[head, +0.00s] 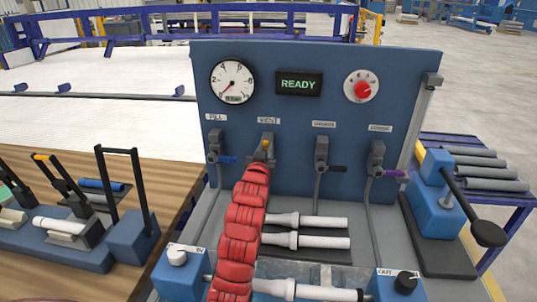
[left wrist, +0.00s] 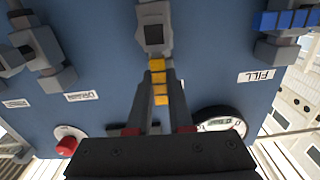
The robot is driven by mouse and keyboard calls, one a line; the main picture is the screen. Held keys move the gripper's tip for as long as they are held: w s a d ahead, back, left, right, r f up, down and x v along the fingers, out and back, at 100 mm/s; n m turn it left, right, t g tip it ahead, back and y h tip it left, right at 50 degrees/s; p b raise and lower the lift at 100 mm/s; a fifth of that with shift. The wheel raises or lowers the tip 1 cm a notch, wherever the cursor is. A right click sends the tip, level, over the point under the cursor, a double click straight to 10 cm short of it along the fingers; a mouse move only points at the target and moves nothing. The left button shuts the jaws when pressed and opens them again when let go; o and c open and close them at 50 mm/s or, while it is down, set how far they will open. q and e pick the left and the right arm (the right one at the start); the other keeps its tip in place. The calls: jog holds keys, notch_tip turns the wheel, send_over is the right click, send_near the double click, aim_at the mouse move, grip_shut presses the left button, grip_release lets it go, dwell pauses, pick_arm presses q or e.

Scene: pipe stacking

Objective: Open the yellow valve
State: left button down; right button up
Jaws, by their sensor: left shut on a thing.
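The yellow valve (head: 266,145) is on the blue panel under the VENT label, mostly hidden by my red left arm in the head view. In the left wrist view its yellow handle (left wrist: 158,66) lies between the fingers of my left gripper (left wrist: 158,88), which is shut on it. That view is upside down, and the handle points from the grey valve body (left wrist: 153,32) toward the gauge side, upward on the panel. It stands crosswise to the sideways blue handle (left wrist: 285,20). My left gripper (head: 264,158) is partly hidden in the head view. My right gripper is not in view.
Blue-handled (head: 222,158), black-handled (head: 330,168) and purple-handled (head: 388,173) valves flank it. Above are a gauge (head: 232,82), a READY display (head: 298,84) and a red knob (head: 362,90). White pipes (head: 315,242) lie below. A black-knobbed lever (head: 487,233) is at right.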

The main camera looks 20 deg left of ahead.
pick_arm(q)
jog(key=shift+a+f+n, duration=0.15)
jog(key=shift+n, duration=0.15)
dwell(0.4)
jog(key=c, duration=0.8)
grip_release()
jog(key=shift+s, duration=0.1)
jog(key=shift+s, duration=0.25)
jog(key=p+v, duration=1)
jog(key=v, duration=0.7)
